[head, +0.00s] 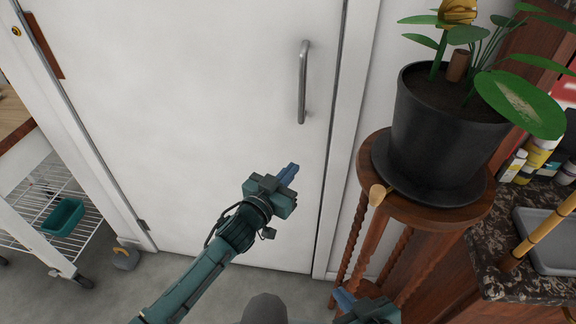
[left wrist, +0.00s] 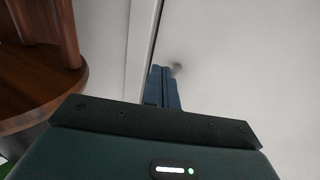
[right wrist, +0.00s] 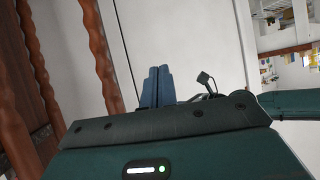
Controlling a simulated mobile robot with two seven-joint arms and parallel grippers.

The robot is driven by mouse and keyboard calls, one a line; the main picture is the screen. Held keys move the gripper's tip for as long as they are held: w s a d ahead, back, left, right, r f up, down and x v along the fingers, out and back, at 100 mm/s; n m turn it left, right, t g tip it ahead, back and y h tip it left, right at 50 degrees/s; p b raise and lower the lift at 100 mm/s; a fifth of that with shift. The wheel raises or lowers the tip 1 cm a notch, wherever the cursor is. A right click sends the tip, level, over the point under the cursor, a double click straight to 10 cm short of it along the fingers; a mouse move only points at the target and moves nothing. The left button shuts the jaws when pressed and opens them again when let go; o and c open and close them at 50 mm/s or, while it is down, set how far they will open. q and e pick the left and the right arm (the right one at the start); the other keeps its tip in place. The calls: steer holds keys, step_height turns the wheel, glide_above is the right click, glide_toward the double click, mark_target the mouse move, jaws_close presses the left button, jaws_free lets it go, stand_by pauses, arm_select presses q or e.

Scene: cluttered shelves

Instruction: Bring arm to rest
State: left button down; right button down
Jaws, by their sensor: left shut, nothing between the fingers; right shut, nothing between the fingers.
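My left gripper (head: 289,172) is in the middle of the head view, in front of a white door (head: 220,90). Its blue fingers are shut with nothing between them, and they also show closed in the left wrist view (left wrist: 162,88). My right gripper (head: 343,298) is at the bottom of the head view, low beside the wooden plant stand. Its blue fingers are together and empty in the right wrist view (right wrist: 157,86). Most of my right arm is out of the head view.
A round wooden stand (head: 440,208) with twisted legs holds a black plant pot (head: 440,125) on the right. A stone counter (head: 490,265) with bottles and a grey tray stands beyond it. A wire cart (head: 35,215) is at left. The door has a metal handle (head: 302,80).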

arm_select(q)
steer(key=shift+s, duration=0.25)
arm_select(e)
steer(key=shift+d, duration=0.1)
arm_select(q)
steer(key=s+a+f+n+g+y+p, duration=0.2)
steer(key=s+a+f+y, duration=0.1)
steer(key=s+a, duration=0.6)
steer(key=s+a+f+n+g+y+p, duration=0.1)
steer(key=s+a+f+y, duration=0.3)
steer(key=s+a, duration=0.5)
steer(key=s+f+n+g, duration=0.1)
steer(key=s+f, duration=0.1)
steer(key=s, duration=0.5)
steer(key=shift+s+a+f+p, duration=0.15)
steer(key=shift+f+p, duration=0.15)
steer(key=shift+p, duration=0.05)
arm_select(e)
steer(key=shift+s+d+r+m+g+h, duration=0.15)
steer(key=shift+s+d+m+g+h, duration=0.15)
steer(key=shift+s+d+h, duration=0.25)
steer(key=c, duration=2.2)
jaws_free()
steer(key=shift+w+r, duration=0.2)
steer(key=shift+w, duration=0.15)
